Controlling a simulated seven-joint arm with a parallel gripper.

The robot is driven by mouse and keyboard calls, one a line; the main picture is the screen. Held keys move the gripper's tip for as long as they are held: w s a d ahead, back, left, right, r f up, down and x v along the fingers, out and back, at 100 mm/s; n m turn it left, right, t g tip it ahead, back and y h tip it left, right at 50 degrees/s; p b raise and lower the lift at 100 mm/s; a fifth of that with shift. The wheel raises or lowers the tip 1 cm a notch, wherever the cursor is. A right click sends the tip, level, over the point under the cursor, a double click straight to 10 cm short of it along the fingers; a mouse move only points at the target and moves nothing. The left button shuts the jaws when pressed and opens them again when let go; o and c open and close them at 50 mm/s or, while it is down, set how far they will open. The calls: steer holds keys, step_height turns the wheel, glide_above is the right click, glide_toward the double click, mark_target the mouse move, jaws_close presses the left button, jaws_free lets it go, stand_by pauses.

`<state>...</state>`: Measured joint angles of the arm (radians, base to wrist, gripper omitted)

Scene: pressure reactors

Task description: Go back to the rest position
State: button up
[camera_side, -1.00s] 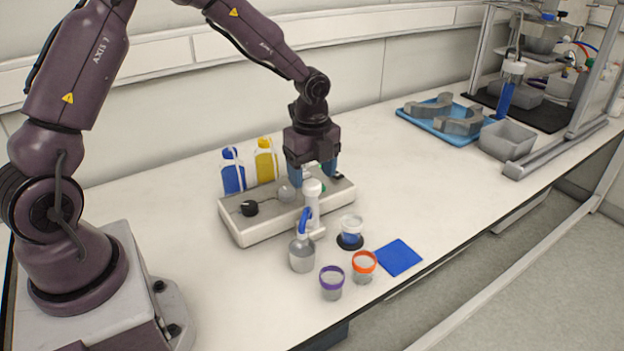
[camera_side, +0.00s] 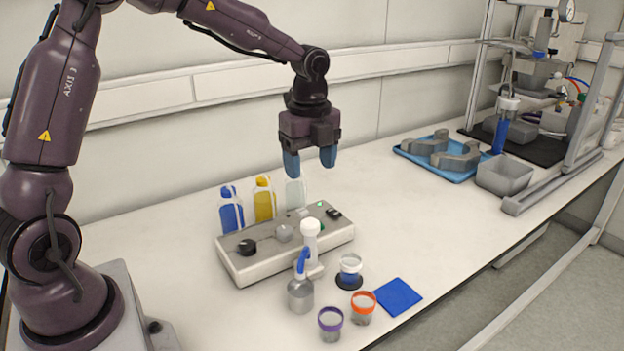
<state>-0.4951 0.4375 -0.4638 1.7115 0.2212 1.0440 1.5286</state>
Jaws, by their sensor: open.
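My gripper (camera_side: 310,164) hangs above and behind the white control box, its two blue fingers pointing down. The fingers are apart with nothing between them, and they touch nothing. The control box (camera_side: 262,262) stands on the bench with a black knob (camera_side: 246,247), a grey knob (camera_side: 284,233) and a green button on top. The rest position itself is not marked in the picture.
Blue (camera_side: 231,212), yellow (camera_side: 264,201) and clear (camera_side: 295,192) bottles stand behind the box. In front are a flask (camera_side: 301,293), a white-capped dispenser (camera_side: 311,240), small cups and a blue square (camera_side: 398,297). A blue tray (camera_side: 461,177) and grey bin (camera_side: 504,177) stand right.

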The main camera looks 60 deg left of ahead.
steer(key=s+d+r+n+t, duration=0.2)
steer(key=s+r+n, duration=0.3)
steer(key=s+n, duration=0.4)
steer(key=s+d+r+n+t, duration=0.3)
steer(key=s+n, duration=0.6)
steer(key=s, duration=0.3)
steer(key=shift+s+d+r+t, duration=0.2)
steer(key=shift+r+t, duration=0.1)
steer(key=shift+r, duration=0.6)
